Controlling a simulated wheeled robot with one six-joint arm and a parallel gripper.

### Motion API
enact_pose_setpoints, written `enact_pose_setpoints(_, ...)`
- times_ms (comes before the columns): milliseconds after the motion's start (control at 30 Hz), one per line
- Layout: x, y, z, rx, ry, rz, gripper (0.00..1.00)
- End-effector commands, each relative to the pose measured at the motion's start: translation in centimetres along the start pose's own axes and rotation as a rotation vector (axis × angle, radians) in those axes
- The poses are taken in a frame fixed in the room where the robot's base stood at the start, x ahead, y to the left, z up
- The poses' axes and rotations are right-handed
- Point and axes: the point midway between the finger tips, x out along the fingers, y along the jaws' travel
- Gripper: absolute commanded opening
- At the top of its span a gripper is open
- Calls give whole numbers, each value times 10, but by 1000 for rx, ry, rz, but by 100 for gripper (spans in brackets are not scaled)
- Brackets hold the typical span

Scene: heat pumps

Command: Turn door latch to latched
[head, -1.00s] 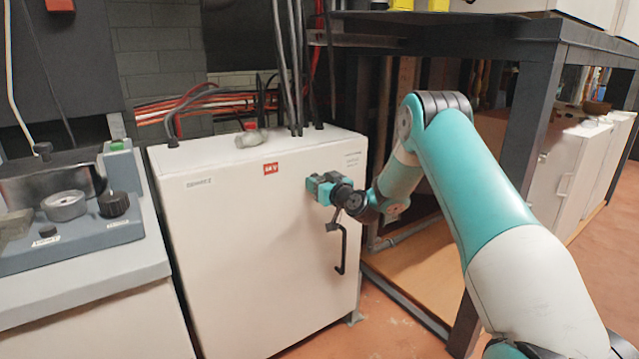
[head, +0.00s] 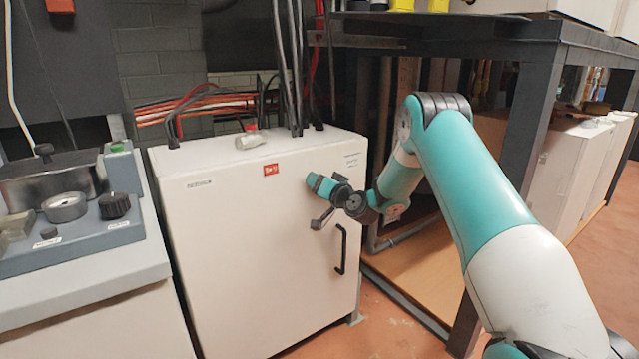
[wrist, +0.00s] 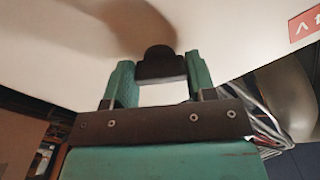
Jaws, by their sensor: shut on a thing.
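The white cabinet door (head: 250,260) faces me, with its black bar handle (head: 341,250) at the right side. The door latch (wrist: 160,66) is a small black knob on the door, seen between my teal fingers in the wrist view. My gripper (head: 318,185) is at the upper right of the door, and it also shows in the wrist view (wrist: 160,84). It is shut on the latch. In the head view my gripper hides the latch, so I cannot read its angle there.
A red label (head: 270,170) is on the door, left of my gripper. A small pale object (head: 248,141) lies on the cabinet top among cables. A grey bench (head: 90,255) with knobs stands at left. A dark-framed table (head: 535,110) stands at right.

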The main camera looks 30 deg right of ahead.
Motion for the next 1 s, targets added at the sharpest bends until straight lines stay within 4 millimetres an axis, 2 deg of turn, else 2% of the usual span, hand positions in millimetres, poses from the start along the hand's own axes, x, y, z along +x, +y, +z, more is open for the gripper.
enact_pose_setpoints(700,0,0,-2,674,1,1,27)
enact_pose_setpoints(1000,0,0,-2,887,1,2,27)
